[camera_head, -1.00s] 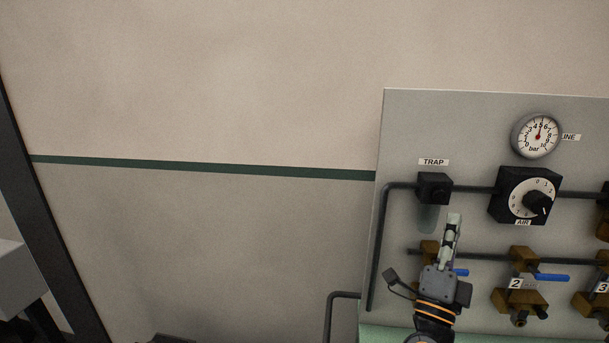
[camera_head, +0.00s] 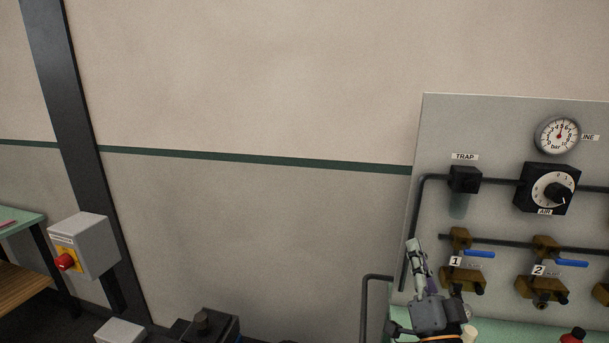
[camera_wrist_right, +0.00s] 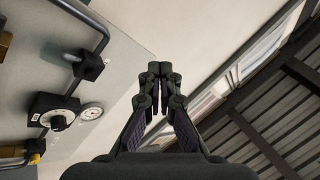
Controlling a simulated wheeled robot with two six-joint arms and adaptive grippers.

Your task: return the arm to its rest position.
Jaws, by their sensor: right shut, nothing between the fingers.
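My right gripper (camera_head: 415,246) is in front of the lower left edge of the grey valve panel (camera_head: 480,125) in the head view, with its fingers pointing up. It is shut and empty. In the right wrist view the closed fingertips (camera_wrist_right: 160,72) meet at the middle of the picture, with nothing between them. They are apart from the panel's fittings. My left gripper is not in view.
The panel carries a trap (camera_head: 464,179), an air knob (camera_head: 558,193), a gauge (camera_head: 557,135) and valves with blue handles (camera_head: 478,254). A pipe (camera_head: 364,305) runs beside it. At left are a dark post (camera_head: 72,90) and a red-button box (camera_head: 92,245). The wall between is clear.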

